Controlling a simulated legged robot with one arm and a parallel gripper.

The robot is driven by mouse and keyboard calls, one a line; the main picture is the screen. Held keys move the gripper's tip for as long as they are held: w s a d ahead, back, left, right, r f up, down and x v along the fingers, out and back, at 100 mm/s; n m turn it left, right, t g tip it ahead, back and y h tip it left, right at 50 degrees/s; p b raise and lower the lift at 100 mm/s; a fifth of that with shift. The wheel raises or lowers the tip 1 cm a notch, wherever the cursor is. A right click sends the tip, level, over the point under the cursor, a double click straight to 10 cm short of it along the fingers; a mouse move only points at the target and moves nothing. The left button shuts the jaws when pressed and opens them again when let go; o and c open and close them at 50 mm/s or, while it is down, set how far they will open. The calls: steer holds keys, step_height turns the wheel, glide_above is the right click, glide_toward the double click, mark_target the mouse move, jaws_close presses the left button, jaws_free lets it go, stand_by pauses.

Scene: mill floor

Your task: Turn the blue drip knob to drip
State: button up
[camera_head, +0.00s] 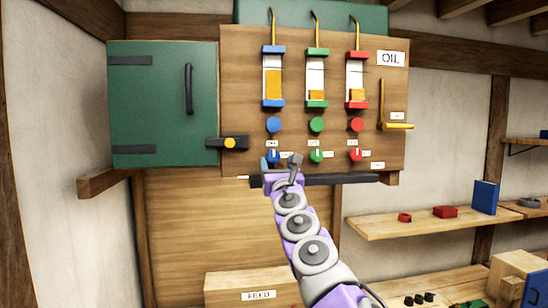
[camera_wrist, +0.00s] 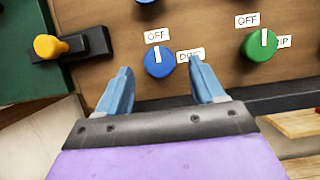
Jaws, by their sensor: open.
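The blue drip knob (camera_wrist: 159,62) is on the lower part of the wooden oil panel (camera_head: 235,90). Its white pointer line points up at the OFF label (camera_wrist: 157,36). A DRIP label (camera_wrist: 190,55) sits to its right, partly covered by a fingertip. The knob also shows in the head view (camera_head: 274,156), close above my gripper. My gripper (camera_wrist: 160,82) is open, with one blue finger to the left and one to the right, just below the knob. Nothing is between the fingers, and I cannot tell whether they touch the panel.
The green drip knob (camera_wrist: 260,46) is to the right, also at OFF, and the red one (camera_head: 355,155) is beyond it. A yellow-knobbed latch (camera_wrist: 50,47) is at left. A dark rail (camera_head: 340,180) runs below. Blue, green and red upper knobs sit above.

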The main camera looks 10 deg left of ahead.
mark_target(273, 158)
steer(key=shift+w+a+r+p, duration=0.15)
steer(key=shift+w+r+p, duration=0.4)
steer(key=shift+w+p, duration=0.1)
steer(key=shift+w+a+p, duration=0.5)
steer(key=shift+w, duration=0.25)
steer(key=shift+d, duration=0.2)
steer(key=shift+c, duration=0.3)
steer(key=c, duration=1)
steer(key=shift+o, duration=0.2)
steer(key=shift+a, duration=0.1)
